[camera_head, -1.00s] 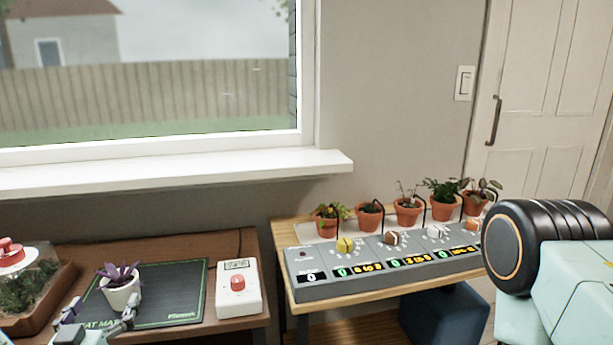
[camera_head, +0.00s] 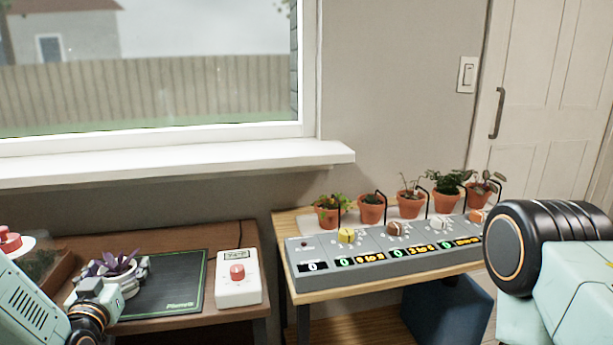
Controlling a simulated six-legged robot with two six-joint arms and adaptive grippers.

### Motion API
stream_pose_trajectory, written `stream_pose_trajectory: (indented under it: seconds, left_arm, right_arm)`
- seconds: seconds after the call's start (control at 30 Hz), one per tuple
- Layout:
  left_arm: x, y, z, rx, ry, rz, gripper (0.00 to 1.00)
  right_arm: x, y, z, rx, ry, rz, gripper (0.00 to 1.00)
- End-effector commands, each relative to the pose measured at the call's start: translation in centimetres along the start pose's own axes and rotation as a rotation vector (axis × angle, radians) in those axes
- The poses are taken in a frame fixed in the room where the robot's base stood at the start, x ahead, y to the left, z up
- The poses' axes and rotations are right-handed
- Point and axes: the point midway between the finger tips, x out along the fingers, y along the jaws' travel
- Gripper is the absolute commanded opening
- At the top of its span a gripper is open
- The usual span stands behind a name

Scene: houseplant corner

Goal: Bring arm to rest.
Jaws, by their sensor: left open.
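My left arm (camera_head: 30,304) comes in from the lower left. Its gripper (camera_head: 108,278) is open, with its fingers spread at a white pot. The pot (camera_head: 130,284) holds a purple-leaved plant (camera_head: 112,264) and stands on a dark mat. The gripper hides much of the pot, and I cannot tell whether the fingers touch it. Part of my right arm (camera_head: 545,250) shows at the right edge; its gripper is out of view.
The dark mat (camera_head: 170,292) lies on a brown table beside a white box with a red knob (camera_head: 238,284). A terrarium (camera_head: 30,255) stands at left. A grey control panel (camera_head: 385,250) and several potted plants (camera_head: 410,203) stand on the right table. The window sill (camera_head: 200,160) juts out above.

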Motion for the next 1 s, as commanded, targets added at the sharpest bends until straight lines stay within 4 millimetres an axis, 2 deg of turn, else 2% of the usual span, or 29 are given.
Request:
stream_pose_trajectory:
  seconds: [0.63,1.0]
  left_arm:
    - [-0.3,0.0,-10.8,-0.003,-0.003,-0.001,0.91]
    - [-1.9,5.6,-10.3,-0.002,-0.004,0.262,0.91]
  right_arm:
    - [-5.3,0.0,0.0,0.000,0.000,0.000,0.40]
    - [-5.2,0.0,0.0,0.000,0.000,0.000,0.40]
